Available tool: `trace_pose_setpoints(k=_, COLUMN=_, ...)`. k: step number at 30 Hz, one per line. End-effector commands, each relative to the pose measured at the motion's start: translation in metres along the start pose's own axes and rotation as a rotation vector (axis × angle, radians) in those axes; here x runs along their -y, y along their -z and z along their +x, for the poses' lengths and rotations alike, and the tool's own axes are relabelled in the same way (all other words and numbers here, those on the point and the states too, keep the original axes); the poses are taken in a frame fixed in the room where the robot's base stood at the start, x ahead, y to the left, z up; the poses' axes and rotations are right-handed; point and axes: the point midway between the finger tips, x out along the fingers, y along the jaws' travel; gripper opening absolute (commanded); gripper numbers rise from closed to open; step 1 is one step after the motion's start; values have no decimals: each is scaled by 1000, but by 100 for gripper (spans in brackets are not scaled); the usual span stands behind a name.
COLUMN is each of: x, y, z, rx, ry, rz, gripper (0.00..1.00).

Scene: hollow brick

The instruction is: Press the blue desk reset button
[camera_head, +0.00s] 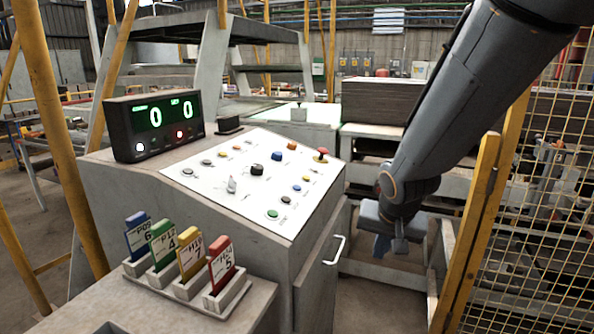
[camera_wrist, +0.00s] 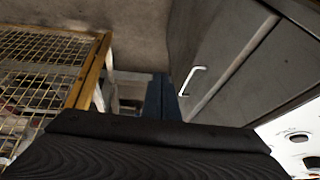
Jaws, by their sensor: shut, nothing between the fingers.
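The control desk carries a sloping white panel (camera_head: 245,208) with several small knobs and buttons. A blue button (camera_head: 277,156) sits near the panel's upper middle. A smaller blue button (camera_head: 297,188) sits at its right side. I cannot read the labels, so I cannot tell which one is the desk reset. My gripper (camera_head: 381,247) hangs to the right of the desk, lower than the panel and apart from it. In the wrist view its fingers (camera_wrist: 161,98) are shut and empty, pointing toward the floor beside the desk's door. Neither blue button can be made out in the wrist view.
A red mushroom button (camera_head: 321,155) stands at the panel's upper right. A display box (camera_head: 153,125) reads two zeros. Several coloured cards stand in holders (camera_head: 190,285) in front. A white door handle (camera_head: 334,250) and a yellow-framed mesh fence (camera_head: 545,200) flank my gripper.

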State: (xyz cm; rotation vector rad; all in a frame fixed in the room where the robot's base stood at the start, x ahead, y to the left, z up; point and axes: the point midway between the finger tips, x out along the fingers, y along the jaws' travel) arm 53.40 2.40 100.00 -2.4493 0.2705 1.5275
Motion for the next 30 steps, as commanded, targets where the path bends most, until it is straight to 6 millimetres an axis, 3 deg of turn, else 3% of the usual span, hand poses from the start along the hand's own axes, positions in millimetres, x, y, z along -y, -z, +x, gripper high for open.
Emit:
trace_pose_setpoints(k=1, x=19, y=26, z=-18, rx=-50, ry=37, rz=35, gripper=0)
trace_pose_setpoints(k=6, x=90, y=96, z=-55, rx=-186, ry=218, rz=182, gripper=0)
trace_pose_setpoints(k=9, x=132, y=126, z=-78, rx=-221, ry=337, rz=257, gripper=0)
trace_pose_setpoints(k=15, x=193, y=156, z=-113, rx=-221, ry=521, rz=358, gripper=0)
trace_pose_setpoints(k=21, x=214, y=163, z=-124, rx=-206, ry=586, rz=394, gripper=0)
trace_pose_setpoints(k=30, x=214, y=163, z=-123, rx=-206, ry=588, rz=396, gripper=0)
